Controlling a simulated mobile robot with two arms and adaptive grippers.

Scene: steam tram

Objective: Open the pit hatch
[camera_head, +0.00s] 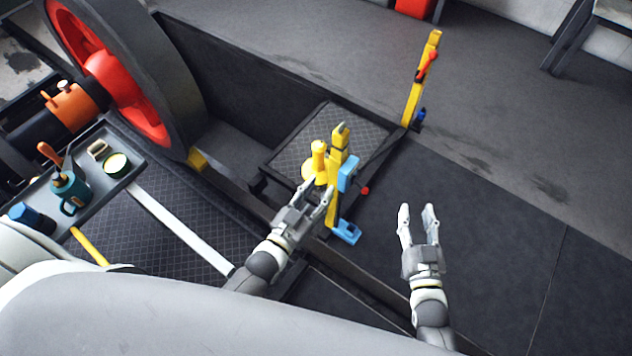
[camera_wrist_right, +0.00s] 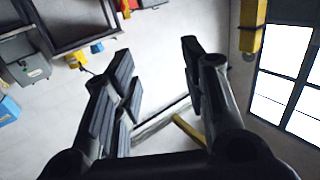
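A dark diamond-patterned plate (camera_head: 297,150), which looks like the pit hatch, lies in a dark frame in the middle of the head view. A yellow upright with a knob-topped yellow handle (camera_head: 319,158) and light blue parts (camera_head: 348,174) stands at its near edge and covers part of it. My left gripper (camera_head: 320,188) looks open, with its fingertips just at the foot of the yellow handle; whether they touch it I cannot tell. My right gripper (camera_head: 417,208) is open and empty over the dark floor, right of the upright. The right wrist view also shows its spread fingers (camera_wrist_right: 158,75).
A second yellow post (camera_head: 413,95) with a red lever stands beyond the plate. A large red wheel (camera_head: 125,95) is at the upper left. A grey tray (camera_head: 125,150) holds a teal can and cups. The dark floor (camera_head: 500,240) on the right is clear.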

